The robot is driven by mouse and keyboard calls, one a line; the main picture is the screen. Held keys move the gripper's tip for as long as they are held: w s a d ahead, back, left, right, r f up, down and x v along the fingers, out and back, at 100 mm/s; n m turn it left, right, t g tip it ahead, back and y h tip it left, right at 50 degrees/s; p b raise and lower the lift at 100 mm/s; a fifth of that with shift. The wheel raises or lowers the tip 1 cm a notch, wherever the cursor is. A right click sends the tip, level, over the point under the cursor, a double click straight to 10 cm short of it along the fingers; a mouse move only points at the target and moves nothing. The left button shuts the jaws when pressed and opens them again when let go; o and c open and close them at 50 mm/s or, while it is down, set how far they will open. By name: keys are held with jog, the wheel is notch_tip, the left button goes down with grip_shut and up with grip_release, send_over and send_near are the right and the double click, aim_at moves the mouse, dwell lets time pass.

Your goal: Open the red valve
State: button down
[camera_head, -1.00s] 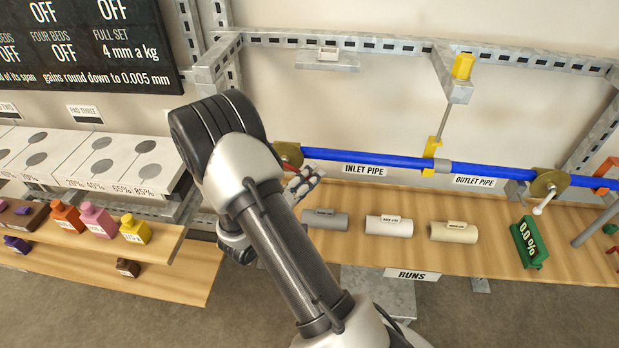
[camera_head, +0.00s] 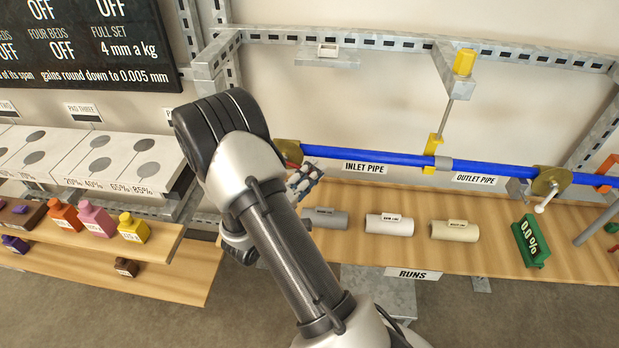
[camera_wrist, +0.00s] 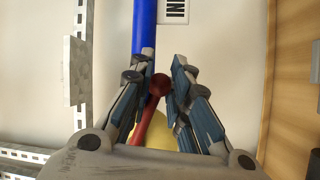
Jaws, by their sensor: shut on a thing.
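The red valve handle (camera_wrist: 157,88) shows in the wrist view as a red lever with a round knob, between the two fingers of my gripper (camera_wrist: 160,77). The fingers are closed in on the knob from both sides. A yellow round plate (camera_wrist: 158,135) lies behind the lever, and the blue pipe (camera_wrist: 145,25) runs up from the fingertips. In the head view my gripper (camera_head: 306,178) is at the left end of the blue pipe (camera_head: 390,157). A bit of the red handle (camera_head: 291,160) shows there, the rest hidden behind my arm.
Coloured bottles (camera_head: 97,217) stand on the left shelf.

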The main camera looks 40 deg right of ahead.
jog(key=r+n, duration=0.1)
jog(key=n+t+h, duration=0.1)
jog(key=n, duration=0.1)
jog(key=shift+s+d+r, duration=0.15)
jog(key=shift+r, duration=0.25)
jog(key=c, duration=1.5)
grip_release()
jog(key=shift+o, duration=0.2)
jog(key=v, duration=1.2)
jog(key=shift+f, duration=0.1)
